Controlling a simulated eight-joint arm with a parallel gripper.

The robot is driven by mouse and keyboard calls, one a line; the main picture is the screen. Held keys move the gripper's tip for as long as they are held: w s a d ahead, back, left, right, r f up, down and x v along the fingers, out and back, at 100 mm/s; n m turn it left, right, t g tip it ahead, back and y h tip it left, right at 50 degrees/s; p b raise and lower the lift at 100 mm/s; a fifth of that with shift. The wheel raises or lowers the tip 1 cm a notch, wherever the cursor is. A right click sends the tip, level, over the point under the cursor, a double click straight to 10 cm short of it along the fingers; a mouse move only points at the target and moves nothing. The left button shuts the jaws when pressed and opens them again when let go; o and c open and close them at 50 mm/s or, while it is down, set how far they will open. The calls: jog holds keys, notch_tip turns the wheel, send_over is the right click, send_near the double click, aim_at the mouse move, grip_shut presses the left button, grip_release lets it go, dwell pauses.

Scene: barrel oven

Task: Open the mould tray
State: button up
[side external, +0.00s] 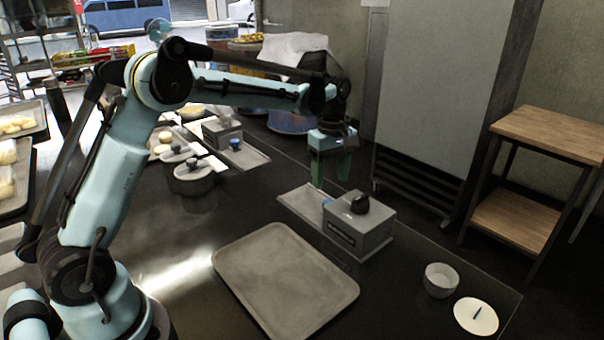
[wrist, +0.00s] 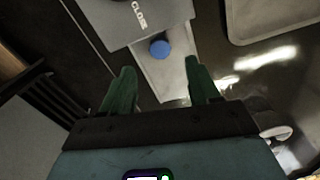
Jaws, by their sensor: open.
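A grey box (side external: 358,229) with a black knob on top stands on the dark counter. It also shows upside down in the wrist view (wrist: 110,18), with the word CLOSE on it. A pale, flat tray (side external: 301,203), which looks like the mould tray, sticks out from the box's left side. A blue knob (side external: 327,201) sits where tray and box meet; it shows clearly in the wrist view (wrist: 160,48). My gripper (side external: 331,176) is open and empty above the tray. In the wrist view its green fingers (wrist: 158,82) are spread, with the tray (wrist: 165,78) behind them.
A large empty tray (side external: 286,281) lies in front. A bowl (side external: 440,280) and white plate (side external: 476,316) are at right, near the counter edge.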

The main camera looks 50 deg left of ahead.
notch_tip(320, 180, down, 7)
jog(key=shift+r, duration=0.1)
jog(key=shift+c, duration=0.4)
grip_shut()
